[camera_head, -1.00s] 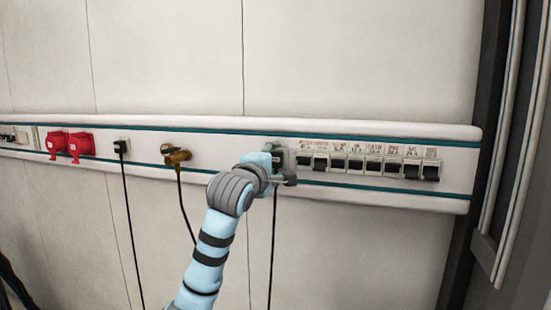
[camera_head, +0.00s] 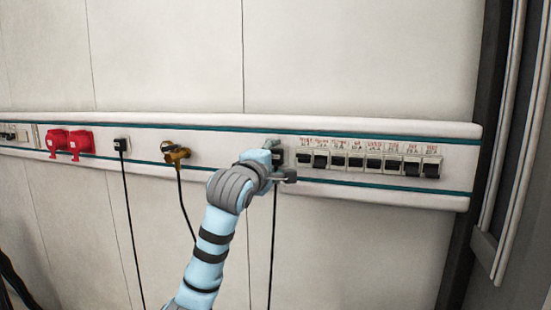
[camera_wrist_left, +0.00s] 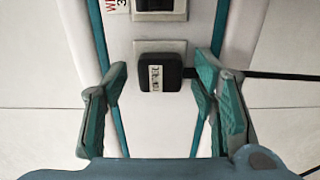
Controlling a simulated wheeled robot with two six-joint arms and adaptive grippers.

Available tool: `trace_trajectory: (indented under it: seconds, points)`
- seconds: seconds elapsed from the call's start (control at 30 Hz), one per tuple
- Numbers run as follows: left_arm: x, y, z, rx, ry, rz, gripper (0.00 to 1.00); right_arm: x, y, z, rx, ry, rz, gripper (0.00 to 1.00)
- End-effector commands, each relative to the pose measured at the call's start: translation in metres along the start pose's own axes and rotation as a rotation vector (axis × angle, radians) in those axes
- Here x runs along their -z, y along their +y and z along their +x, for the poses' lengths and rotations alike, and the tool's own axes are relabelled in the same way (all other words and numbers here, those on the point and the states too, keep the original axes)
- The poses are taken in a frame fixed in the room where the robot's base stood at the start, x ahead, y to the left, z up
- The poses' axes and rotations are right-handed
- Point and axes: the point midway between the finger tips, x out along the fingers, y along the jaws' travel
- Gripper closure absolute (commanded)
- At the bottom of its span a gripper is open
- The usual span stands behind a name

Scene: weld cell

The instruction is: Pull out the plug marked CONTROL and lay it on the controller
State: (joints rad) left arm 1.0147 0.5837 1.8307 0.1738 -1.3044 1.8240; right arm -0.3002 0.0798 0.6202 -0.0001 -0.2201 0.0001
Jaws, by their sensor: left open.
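A black plug (camera_wrist_left: 160,72) with a small white label sits in a socket plate on the wall rail in the left wrist view. Its label lies sideways and is too small to read surely. Its black cable runs off to the right there. My left gripper (camera_wrist_left: 160,102) is open, with one finger on each side of the plug and visible gaps between. In the head view my left gripper (camera_head: 279,164) is at the rail and partly hides this plug; the cable (camera_head: 273,240) hangs below. My right gripper and the controller are not in view.
The white rail (camera_head: 225,145) carries a row of black breaker switches (camera_head: 356,161) right of my gripper. To the left are a brass fitting (camera_head: 175,153) with a hose, another black plug (camera_head: 121,145) and red sockets (camera_head: 68,142). The wall above is clear.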

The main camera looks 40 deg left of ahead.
Motion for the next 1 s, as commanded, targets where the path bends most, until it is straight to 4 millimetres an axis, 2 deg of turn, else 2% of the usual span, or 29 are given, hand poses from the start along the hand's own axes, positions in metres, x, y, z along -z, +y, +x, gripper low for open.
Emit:
trace_trajectory:
  seconds: [0.23,0.57,1.0]
  points:
    - [0.000,-0.001,0.000,0.000,0.000,0.000,0.48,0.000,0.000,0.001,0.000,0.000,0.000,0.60]
    - [0.000,0.000,0.000,0.000,0.000,0.000,1.00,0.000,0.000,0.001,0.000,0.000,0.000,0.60]
    - [0.000,-0.001,-0.010,0.000,0.000,0.000,1.00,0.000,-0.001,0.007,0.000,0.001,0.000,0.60]
